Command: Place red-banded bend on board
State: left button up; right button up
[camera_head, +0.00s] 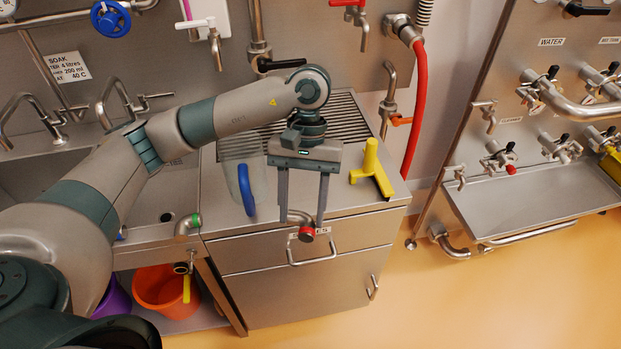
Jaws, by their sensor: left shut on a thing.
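The red-banded bend (298,216) is a short curved metal pipe with a red end, in front of the cabinet's drawer. My left gripper (303,224) points down and is shut on it, with one finger at each side. The bend seems to hang clear of the drawer front, below the worktop edge. Two surfaces could be the board: the ribbed metal draining area (343,112) behind my gripper and the upright steel panel (467,135) at the right with valves and pipes. My right gripper is not in view.
A clear jug with a blue handle (245,190) stands left of my gripper, and a yellow tool (371,167) right of it. A green-banded bend (187,226) is at the sink's front edge. An orange bucket (165,293) is below. The floor at right is clear.

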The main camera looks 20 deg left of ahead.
pick_arm(q)
jog(key=shift+d+r+n+h+p, duration=0.1)
jog(key=shift+d+n+h+p, duration=0.25)
jog(key=shift+d+n, duration=0.4)
jog(key=d+r+n+t+h+p, duration=0.2)
jog(key=d+r+n+t+p, duration=0.2)
jog(key=d+n, duration=0.6)
jog(key=shift+d+r+n+t+h+p, duration=0.15)
jog(key=shift+d+n+t+h+p, duration=0.55)
jog(key=shift+n, duration=2.45)
